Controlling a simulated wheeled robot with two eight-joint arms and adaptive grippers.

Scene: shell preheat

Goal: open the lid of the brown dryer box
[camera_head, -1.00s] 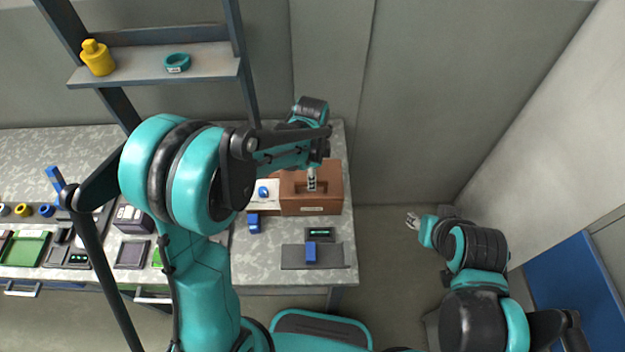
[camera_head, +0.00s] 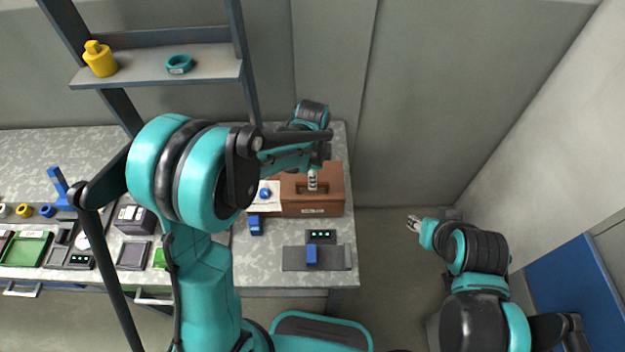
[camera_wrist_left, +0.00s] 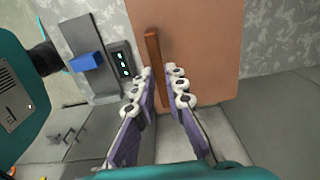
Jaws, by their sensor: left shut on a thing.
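The brown dryer box (camera_head: 330,205) stands on the right part of the bench, its lid down as far as I can see. A darker bar handle runs along its top and shows in the left wrist view (camera_wrist_left: 152,45) against the flat brown lid (camera_wrist_left: 205,50). My left gripper (camera_head: 312,183) reaches down onto the lid from above. In the left wrist view its fingers (camera_wrist_left: 161,78) stand on either side of the handle, shut on it. My right gripper (camera_head: 413,221) is off to the right over the floor, away from the box, too small to judge.
A grey device with a blue block (camera_head: 311,252) and a lit display (camera_head: 320,236) sits in front of the box. A white sheet (camera_head: 262,194) and another blue part (camera_head: 255,224) lie left of it. A shelf (camera_head: 205,70) is at the back left.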

